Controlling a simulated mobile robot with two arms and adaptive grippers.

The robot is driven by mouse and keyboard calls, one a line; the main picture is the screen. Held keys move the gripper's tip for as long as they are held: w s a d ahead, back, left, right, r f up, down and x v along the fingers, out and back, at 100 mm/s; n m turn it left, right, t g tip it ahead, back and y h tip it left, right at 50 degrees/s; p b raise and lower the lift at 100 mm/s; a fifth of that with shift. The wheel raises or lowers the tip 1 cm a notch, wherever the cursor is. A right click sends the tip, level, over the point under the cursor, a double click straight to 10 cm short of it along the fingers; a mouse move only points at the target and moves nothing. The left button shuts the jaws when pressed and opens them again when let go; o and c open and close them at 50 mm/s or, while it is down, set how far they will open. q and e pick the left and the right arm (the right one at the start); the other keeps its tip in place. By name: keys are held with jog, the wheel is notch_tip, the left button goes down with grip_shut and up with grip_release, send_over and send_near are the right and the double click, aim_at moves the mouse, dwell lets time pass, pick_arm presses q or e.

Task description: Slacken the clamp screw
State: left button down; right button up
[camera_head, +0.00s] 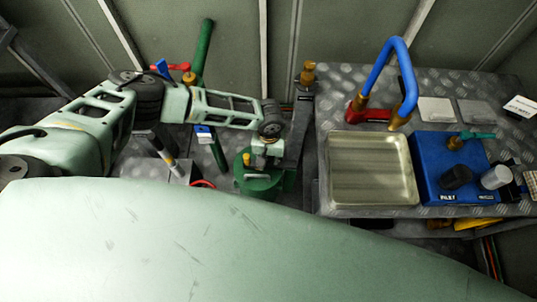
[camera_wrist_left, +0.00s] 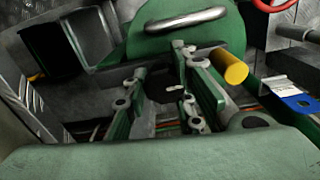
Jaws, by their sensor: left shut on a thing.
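My left gripper (camera_head: 262,160) reaches down at the green round housing (camera_head: 266,183) beside the dark upright post. In the left wrist view the two fingers (camera_wrist_left: 168,88) are a small gap apart. They are shut on a dark grey part (camera_wrist_left: 172,82) in front of the green housing with its metal handle (camera_wrist_left: 187,19). I cannot tell for sure whether this part is the clamp screw; the fingers hide much of it. A yellow cylinder (camera_wrist_left: 236,70) sticks out just right of the fingers. My right gripper is not in view.
A steel bench (camera_head: 330,90) on the right carries an empty metal tray (camera_head: 372,205), a blue box (camera_head: 430,190) and a bent blue pipe (camera_head: 382,55). A post with a brass top (camera_head: 308,72) stands close to my gripper. A green lever (camera_head: 203,45) stands behind my arm.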

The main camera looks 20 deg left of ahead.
pick_arm(q)
jog(key=n, duration=0.4)
jog(key=shift+s+a+f+n, duration=0.15)
jog(key=shift+a+n, duration=0.2)
jog(key=shift+n, duration=0.05)
jog(key=n, duration=0.5)
jog(key=shift+n, duration=0.3)
jog(key=n, duration=0.3)
jog(key=shift+s+f+n, duration=0.1)
jog(key=shift+n, duration=0.3)
jog(key=n, duration=0.5)
jog(key=c, duration=1.6)
grip_release()
jog(key=shift+d+r, duration=0.1)
jog(key=shift+r, duration=0.1)
jog(key=m, duration=0.5)
jog(key=shift+w, duration=0.2)
jog(key=shift+c, duration=0.2)
